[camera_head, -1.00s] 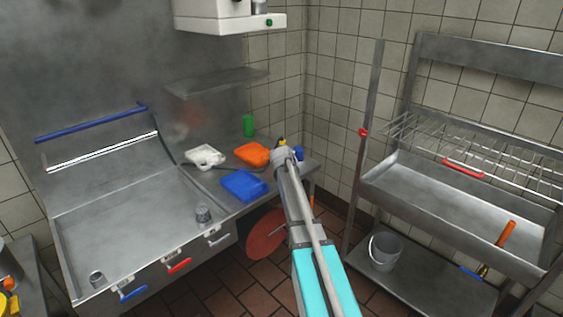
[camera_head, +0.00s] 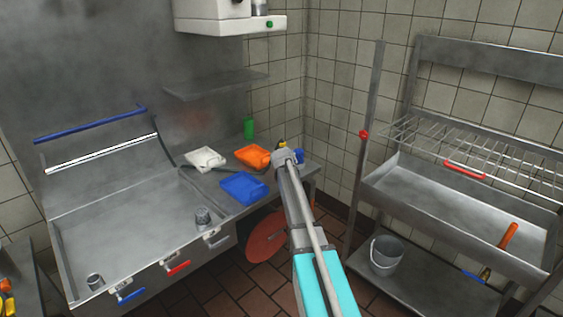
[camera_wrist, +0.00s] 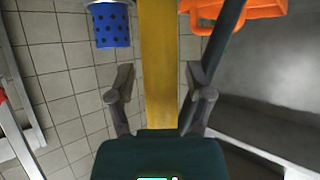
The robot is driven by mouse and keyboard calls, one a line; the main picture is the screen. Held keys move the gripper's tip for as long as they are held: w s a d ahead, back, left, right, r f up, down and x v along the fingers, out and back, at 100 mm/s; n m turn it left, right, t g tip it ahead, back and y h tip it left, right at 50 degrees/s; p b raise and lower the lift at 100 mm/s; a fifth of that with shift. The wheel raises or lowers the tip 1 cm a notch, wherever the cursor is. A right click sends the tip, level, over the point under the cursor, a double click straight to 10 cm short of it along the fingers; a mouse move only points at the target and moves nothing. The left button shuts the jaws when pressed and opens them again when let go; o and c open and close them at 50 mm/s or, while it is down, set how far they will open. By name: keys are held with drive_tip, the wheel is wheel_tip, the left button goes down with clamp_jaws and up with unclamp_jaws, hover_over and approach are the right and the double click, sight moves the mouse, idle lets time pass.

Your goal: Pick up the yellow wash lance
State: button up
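The yellow wash lance (camera_wrist: 158,60) shows in the wrist view as a broad yellow bar running from the top edge down to my gripper's palm. My gripper (camera_wrist: 160,85) is open, with one finger on each side of the bar and a visible gap on both sides. I cannot tell how deep the bar sits between the fingers. In the head view my gripper (camera_head: 287,157) is at the back right end of the steel counter, and a small bit of yellow (camera_head: 282,144) shows just beyond it. My arm hides most of the lance there.
A blue perforated cup (camera_wrist: 110,28) and an orange tray (camera_wrist: 235,10) are close to the fingers. A steel rack (camera_head: 440,195) is on the right.

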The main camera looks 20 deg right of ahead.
sight(283, 142)
clamp_jaws()
drive_tip(key=shift+r, duration=0.2)
wheel_tip(283, 142, up, 10)
drive_tip(key=p, duration=1)
drive_tip(key=shift+f, duration=0.2)
idle(0.5)
